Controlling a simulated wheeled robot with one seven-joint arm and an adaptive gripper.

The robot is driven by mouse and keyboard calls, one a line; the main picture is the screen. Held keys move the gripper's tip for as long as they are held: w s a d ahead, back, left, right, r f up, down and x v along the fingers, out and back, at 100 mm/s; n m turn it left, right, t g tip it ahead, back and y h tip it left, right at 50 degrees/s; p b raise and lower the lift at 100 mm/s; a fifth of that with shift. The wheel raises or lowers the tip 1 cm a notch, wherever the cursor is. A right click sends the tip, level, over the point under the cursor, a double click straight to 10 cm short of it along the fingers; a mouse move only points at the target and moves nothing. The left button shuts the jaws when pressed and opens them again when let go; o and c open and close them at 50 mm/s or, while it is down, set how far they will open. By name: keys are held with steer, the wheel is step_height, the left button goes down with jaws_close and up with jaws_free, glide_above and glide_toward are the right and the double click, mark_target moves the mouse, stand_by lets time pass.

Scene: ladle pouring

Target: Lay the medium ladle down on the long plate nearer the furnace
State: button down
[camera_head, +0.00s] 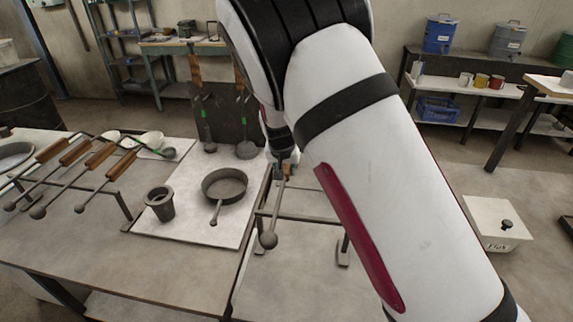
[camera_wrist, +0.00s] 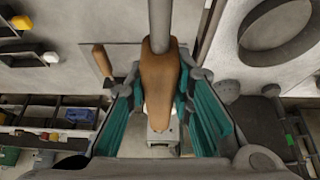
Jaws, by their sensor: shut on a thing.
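My gripper (camera_wrist: 160,105) is shut on the brown wooden handle (camera_wrist: 160,75) of a ladle, with its teal pads on both sides. The ladle's grey shaft runs up out of the wrist view. In the head view its round bowl (camera_head: 268,240) hangs at the lower end of the shaft, by a dark metal stand (camera_head: 300,216) right of the pale board. I cannot tell whether the bowl touches anything. My arm hides most of the gripper there. Several other wooden-handled ladles (camera_head: 88,160) lie on a rack at the left. I cannot make out the long plates or the furnace for certain.
A grey pan (camera_head: 224,186) and a small crucible (camera_head: 159,203) stand on the pale board (camera_head: 170,232). A dark upright panel (camera_head: 225,118) with hanging tools stands behind. A white flux box (camera_head: 500,224) is at the right. The table's front left (camera_head: 110,250) is clear.

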steer(key=shift+w+f+b, duration=0.1)
steer(key=shift+f+b, duration=0.65)
steer(key=shift+f, duration=1.65)
steer(key=c, duration=1.3)
jaws_free()
steer(key=v, duration=1.1)
steer(key=shift+s+r, duration=0.3)
steer(key=shift+s+r+p, duration=0.1)
steer(key=shift+r+p, duration=0.65)
steer(key=shift+r, duration=0.65)
steer(key=shift+a+r+p, duration=0.1)
steer(key=shift+r+p, duration=0.9)
steer(key=shift+r, duration=1.2)
